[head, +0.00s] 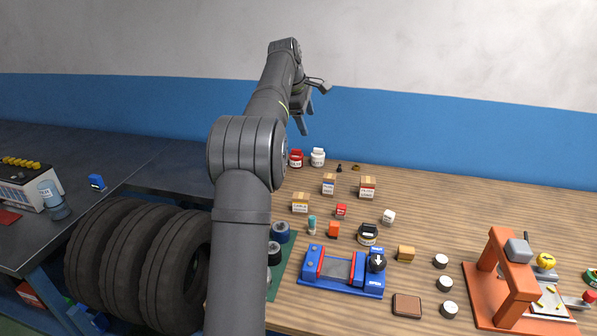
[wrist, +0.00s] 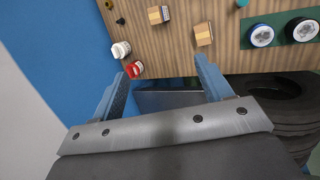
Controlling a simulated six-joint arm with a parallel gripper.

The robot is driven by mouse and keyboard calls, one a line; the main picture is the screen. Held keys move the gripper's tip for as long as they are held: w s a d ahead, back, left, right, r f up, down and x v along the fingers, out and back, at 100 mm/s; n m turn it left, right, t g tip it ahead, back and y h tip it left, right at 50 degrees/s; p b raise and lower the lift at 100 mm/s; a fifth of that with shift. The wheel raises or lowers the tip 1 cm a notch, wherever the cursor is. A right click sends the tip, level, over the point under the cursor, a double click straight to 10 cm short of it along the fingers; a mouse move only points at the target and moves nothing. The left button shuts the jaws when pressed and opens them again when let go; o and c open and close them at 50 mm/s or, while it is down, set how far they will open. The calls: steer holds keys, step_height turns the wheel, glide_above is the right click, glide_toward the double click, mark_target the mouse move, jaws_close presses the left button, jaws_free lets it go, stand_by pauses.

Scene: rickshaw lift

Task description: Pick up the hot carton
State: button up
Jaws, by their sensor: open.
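My gripper (head: 314,108) is raised in front of the blue wall band, above the far left part of the wooden bench, open and empty. In the wrist view its two fingers (wrist: 161,67) are spread apart with nothing between them. The labels are too small to read, so I cannot tell which is the hot carton. Two cartons show in the wrist view, one (wrist: 158,15) farther from the fingers and one (wrist: 203,35) nearer.
A red jar (head: 296,158) and a white jar (head: 318,157) stand by the wall, near the fingers in the wrist view. A blue vise (head: 342,285) and an orange press (head: 512,285) stand in front. Tires (head: 120,270) stand left.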

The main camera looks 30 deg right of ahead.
steer(key=s+d+f+m+t, duration=0.1)
steer(key=d+f+m+t, duration=0.1)
steer(key=d+f+m, duration=0.4)
steer(key=m+t, duration=0.2)
steer(key=m, duration=1.1)
glide_toward(330, 177)
steer(key=x, duration=0.5)
steer(key=shift+s+d+f, duration=0.15)
steer(key=shift+s+f, duration=0.05)
steer(key=shift+s, duration=0.05)
steer(key=shift+w+x, duration=0.15)
steer(key=shift+x, duration=1.4)
steer(key=shift+w+x, duration=0.15)
steer(key=shift+x, duration=1.35)
steer(key=shift+r, duration=0.1)
steer(key=shift+m, duration=0.3)
steer(key=c, duration=1.1)
